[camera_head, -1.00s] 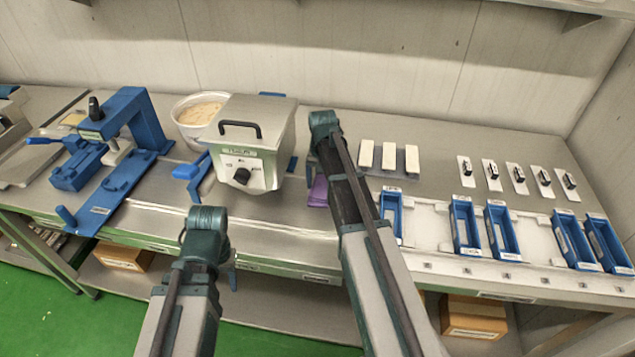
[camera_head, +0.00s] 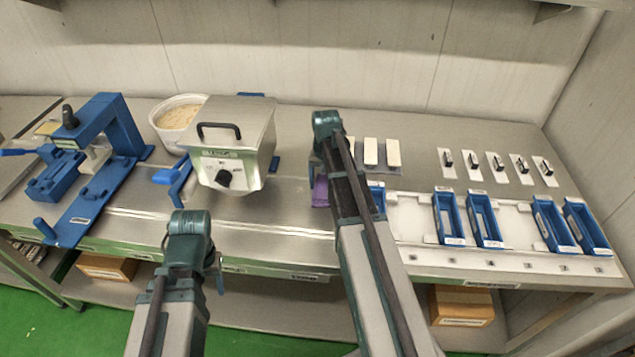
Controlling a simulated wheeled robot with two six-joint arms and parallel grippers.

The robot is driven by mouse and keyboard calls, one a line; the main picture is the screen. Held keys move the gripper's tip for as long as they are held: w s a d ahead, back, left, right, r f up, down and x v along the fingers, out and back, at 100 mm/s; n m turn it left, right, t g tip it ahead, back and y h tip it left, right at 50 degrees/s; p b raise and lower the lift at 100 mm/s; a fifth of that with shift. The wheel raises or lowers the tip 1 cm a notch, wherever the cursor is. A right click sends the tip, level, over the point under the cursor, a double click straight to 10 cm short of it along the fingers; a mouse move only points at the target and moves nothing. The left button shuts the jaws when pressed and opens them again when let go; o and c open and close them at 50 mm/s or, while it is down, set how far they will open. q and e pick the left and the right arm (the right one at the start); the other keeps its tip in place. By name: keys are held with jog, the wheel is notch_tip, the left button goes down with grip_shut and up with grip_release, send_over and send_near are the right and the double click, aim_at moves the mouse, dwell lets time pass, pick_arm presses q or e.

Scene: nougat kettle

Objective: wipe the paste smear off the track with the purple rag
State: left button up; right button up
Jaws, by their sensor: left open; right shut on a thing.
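The purple rag (camera_head: 320,190) shows just left of my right arm, beside the kettle. My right gripper (camera_head: 318,165) is mostly hidden behind its own wrist; it is shut on the purple rag. The track (camera_head: 405,215) is the pale strip at the right, holding several blue trays. I cannot make out a paste smear on its visible part; my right arm covers some of its left end. My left gripper (camera_head: 219,270) is open and empty in front of the bench edge, its fingers partly hidden by the wrist.
The steel kettle (camera_head: 235,145) stands left of my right arm, with a white tub (camera_head: 180,115) behind it. A blue press (camera_head: 100,160) stands at the left. Blue trays (camera_head: 449,215) and white cards (camera_head: 447,163) occupy the right. Bare bench lies before the kettle.

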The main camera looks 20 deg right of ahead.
jog(key=shift+s+d, duration=0.15)
jog(key=shift+d, duration=0.05)
jog(key=shift+d, duration=0.1)
jog(key=shift+s+d+f, duration=0.1)
jog(key=shift+s+d, duration=0.4)
jog(key=shift+d, duration=0.25)
jog(key=shift+s+d, duration=0.5)
jog(key=shift+d, duration=0.25)
jog(key=shift+d+r+p, duration=0.1)
jog(key=shift+r+p, duration=0.45)
jog(key=shift+r, duration=0.1)
notch_tip(320, 180, up, 5)
jog(key=p, duration=0.4)
jog(key=shift+f+p, duration=0.15)
jog(key=shift+p, duration=0.2)
